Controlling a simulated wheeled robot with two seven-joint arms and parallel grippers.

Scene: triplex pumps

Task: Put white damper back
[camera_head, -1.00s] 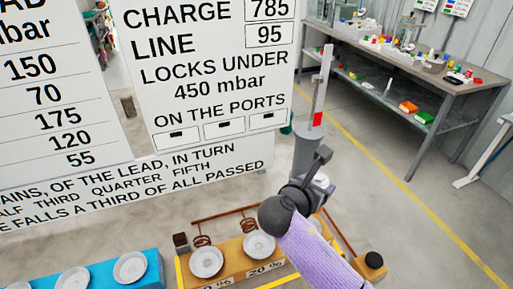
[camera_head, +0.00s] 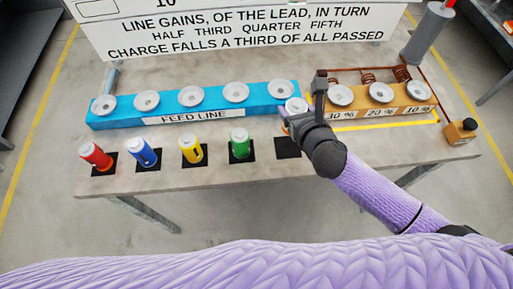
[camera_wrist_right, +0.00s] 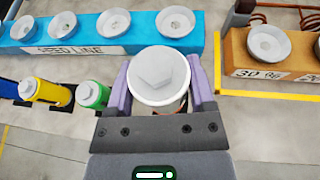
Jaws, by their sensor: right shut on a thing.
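In the head view the damper (camera_head: 296,104) shows as a pale disc at my right gripper (camera_head: 302,112), between the blue and orange blocks. Most of its body is hidden. An empty black square pad (camera_head: 287,149) lies on the table just below-left of the gripper, at the right end of the damper row. My left gripper is out of view.
Red (camera_head: 97,156), blue (camera_head: 144,153), yellow (camera_head: 191,150) and green (camera_head: 239,145) dampers stand on black pads. Behind them is the blue feed line block (camera_head: 185,125) with several pale cups. The orange block (camera_head: 380,112) with cups and coiled pipes is at right.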

